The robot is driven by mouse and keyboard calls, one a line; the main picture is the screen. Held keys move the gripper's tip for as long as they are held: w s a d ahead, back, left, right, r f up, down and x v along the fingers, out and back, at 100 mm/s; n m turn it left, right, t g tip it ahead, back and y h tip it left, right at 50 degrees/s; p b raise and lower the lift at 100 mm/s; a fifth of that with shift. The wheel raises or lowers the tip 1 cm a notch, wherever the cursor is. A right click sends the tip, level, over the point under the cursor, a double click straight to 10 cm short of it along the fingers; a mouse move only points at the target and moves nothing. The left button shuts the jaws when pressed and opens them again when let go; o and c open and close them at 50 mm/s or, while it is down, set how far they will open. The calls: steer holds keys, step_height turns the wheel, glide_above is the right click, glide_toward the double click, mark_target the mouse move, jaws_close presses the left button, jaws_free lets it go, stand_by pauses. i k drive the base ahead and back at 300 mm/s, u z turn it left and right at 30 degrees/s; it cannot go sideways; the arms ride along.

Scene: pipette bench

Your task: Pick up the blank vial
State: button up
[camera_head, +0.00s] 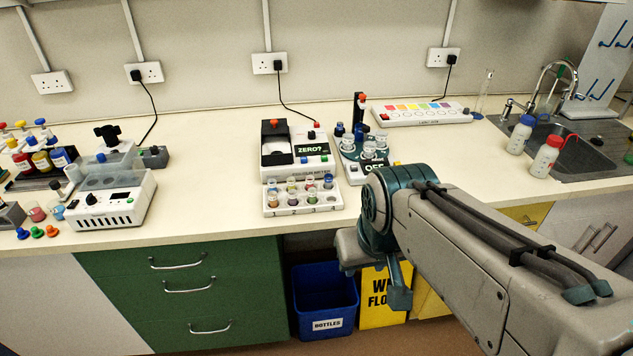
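A white vial rack (303,210) stands near the bench's front edge, holding several small capped vials in two rows. Their contents look red, purple, blue, green and pale. I cannot tell which is the blank vial; no label is readable at this size. My gripper (398,290) hangs in front of the bench, below the worktop level, right of the rack and apart from it. One teal finger shows pointing down; the rest is hidden by my arm, so its opening cannot be judged. Nothing is seen in it.
A white instrument (318,147) reading "ZERO?" stands behind the rack. A blue bottles bin (325,300) sits below. The worktop left of the rack (215,190) is clear.

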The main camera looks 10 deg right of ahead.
mark_target(328, 177)
steer(key=u, duration=0.9)
steer(key=i, duration=0.85)
steer(key=z, duration=1.5)
steer(key=k, duration=0.5)
steer(key=u, duration=0.4)
steer(key=i, duration=0.5)
steer(key=z, duration=0.5)
